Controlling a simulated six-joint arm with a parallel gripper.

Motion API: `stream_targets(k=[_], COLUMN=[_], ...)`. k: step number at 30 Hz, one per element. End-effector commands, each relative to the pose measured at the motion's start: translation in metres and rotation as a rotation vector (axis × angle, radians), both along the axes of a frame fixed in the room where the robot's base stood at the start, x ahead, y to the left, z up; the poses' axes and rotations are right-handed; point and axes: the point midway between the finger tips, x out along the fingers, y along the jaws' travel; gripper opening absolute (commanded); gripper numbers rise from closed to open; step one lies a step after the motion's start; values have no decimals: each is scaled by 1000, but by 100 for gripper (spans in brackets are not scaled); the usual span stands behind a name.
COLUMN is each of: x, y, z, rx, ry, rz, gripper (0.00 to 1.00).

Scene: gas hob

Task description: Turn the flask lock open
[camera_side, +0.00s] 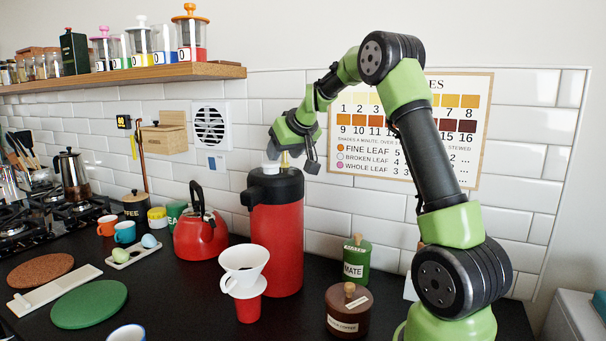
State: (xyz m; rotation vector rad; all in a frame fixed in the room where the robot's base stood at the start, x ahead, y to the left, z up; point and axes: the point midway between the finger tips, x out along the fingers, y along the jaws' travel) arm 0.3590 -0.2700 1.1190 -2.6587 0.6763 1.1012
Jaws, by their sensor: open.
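The flask (274,236) is a tall red cylinder with a black top (275,184) and a black spout on its left. It stands upright on the dark counter. A pale round knob (270,168) and a small yellowish upright piece (285,160) show on its top; I cannot tell which is the lock. My gripper (291,163) is open, pointing down just over the flask top, with its fingers around or close to the yellowish piece. Whether they touch it is too small to tell.
A white dripper (243,268) on a red cup stands in front of the flask. A red kettle (201,236) is to its left. A green tin (356,259) and a brown pot (347,312) stand to its right. A wooden shelf (130,75) hangs at upper left.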

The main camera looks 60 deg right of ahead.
Motion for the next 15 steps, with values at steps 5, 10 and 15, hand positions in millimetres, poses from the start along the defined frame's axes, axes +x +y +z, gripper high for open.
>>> stream_targets(k=[5, 10, 15], x=[0, 0, -10], y=[1, 1, 9], z=[0, 0, 16], rx=[-1, -1, -1], ry=[0, 0, -6], rz=[-82, -161, -204], gripper=[51, 51, 51])
